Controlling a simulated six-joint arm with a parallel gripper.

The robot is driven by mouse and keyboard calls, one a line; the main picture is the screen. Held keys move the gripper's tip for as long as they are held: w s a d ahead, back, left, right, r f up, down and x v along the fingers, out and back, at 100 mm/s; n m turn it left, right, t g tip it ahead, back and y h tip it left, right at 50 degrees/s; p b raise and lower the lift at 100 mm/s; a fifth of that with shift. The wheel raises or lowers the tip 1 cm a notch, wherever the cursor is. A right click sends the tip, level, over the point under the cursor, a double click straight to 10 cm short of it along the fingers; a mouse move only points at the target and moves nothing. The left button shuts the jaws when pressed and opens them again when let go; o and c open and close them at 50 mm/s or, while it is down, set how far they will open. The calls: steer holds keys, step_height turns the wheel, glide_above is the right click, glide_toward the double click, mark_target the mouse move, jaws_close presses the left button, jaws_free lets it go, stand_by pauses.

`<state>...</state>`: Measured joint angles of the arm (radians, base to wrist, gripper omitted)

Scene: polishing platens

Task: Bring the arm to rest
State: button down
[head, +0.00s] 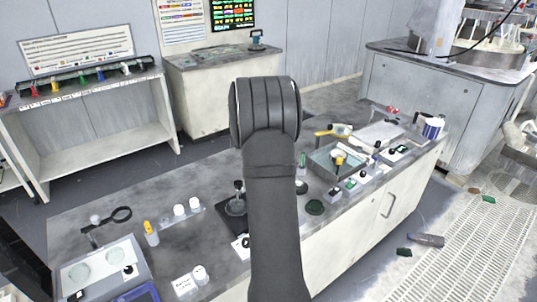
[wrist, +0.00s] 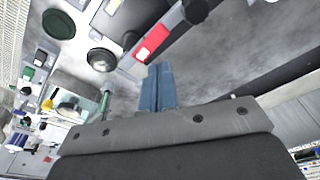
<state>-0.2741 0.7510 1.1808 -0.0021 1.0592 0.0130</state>
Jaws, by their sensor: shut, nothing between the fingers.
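My gripper (wrist: 158,88) shows in the wrist view as two blue fingers pressed together, with nothing between them. It points out over the grey bench top. In the head view my dark arm rises in front of the bench, and the gripper itself is hidden behind it. The long grey bench (head: 128,200) with white cabinet doors runs beneath and behind the arm.
Small jars, a tray (head: 322,160) and tools crowd the bench's right part. A dark bottle (head: 426,240) lies on the floor.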

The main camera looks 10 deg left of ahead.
step_height(320, 180, down, 7)
steer(key=shift+r, duration=0.15)
stand_by(0.4)
steer(key=d+r+n+y, duration=0.1)
steer(key=d+r+n, duration=0.3)
steer(key=r, duration=0.6)
steer(key=shift+s+r+g+y, duration=0.2)
steer(key=shift+r+g+y, duration=0.1)
steer(key=shift+y, duration=0.1)
stand_by(0.8)
steer(key=shift+n, duration=0.3)
steer(key=shift+a, duration=0.15)
